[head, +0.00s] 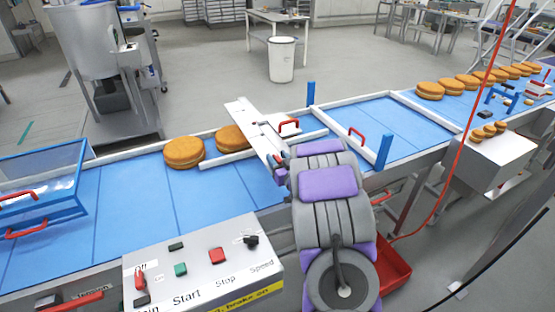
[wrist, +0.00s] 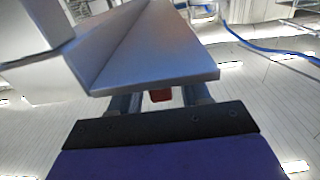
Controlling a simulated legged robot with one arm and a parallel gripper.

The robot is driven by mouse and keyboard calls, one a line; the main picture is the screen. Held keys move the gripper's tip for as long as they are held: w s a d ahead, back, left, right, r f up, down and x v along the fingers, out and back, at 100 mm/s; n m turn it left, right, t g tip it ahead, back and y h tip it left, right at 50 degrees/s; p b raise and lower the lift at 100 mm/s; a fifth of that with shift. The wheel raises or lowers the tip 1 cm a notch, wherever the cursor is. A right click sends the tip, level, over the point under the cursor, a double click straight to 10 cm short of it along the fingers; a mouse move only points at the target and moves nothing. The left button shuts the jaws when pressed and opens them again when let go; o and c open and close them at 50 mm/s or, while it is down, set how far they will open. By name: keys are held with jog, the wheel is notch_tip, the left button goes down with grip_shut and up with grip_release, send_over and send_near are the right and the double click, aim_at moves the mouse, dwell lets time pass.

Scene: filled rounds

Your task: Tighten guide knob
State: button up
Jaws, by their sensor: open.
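My gripper (head: 279,161) is at the white guide bracket (head: 252,124) over the blue conveyor, mostly hidden behind my grey and purple arm. In the wrist view its two dark fingers (wrist: 158,102) stand apart, with a small red part (wrist: 160,96) showing between them beneath a grey plate (wrist: 165,50). This red part may be the guide knob; I cannot tell whether the fingers touch it. A red handle (head: 289,126) shows on the bracket just beyond my gripper in the head view. Another red handle (head: 357,136) is on the guide frame to the right.
Round filled cakes (head: 184,152) sit on the belt (head: 120,215) left of the bracket. A control box (head: 205,265) with buttons stands in front. A red cable (head: 460,130) hangs at the right, above a red bin (head: 392,275). More cakes (head: 431,91) are farther right.

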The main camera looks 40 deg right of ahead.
jog(key=shift+w, duration=0.25)
jog(key=shift+c, duration=0.5)
grip_shut()
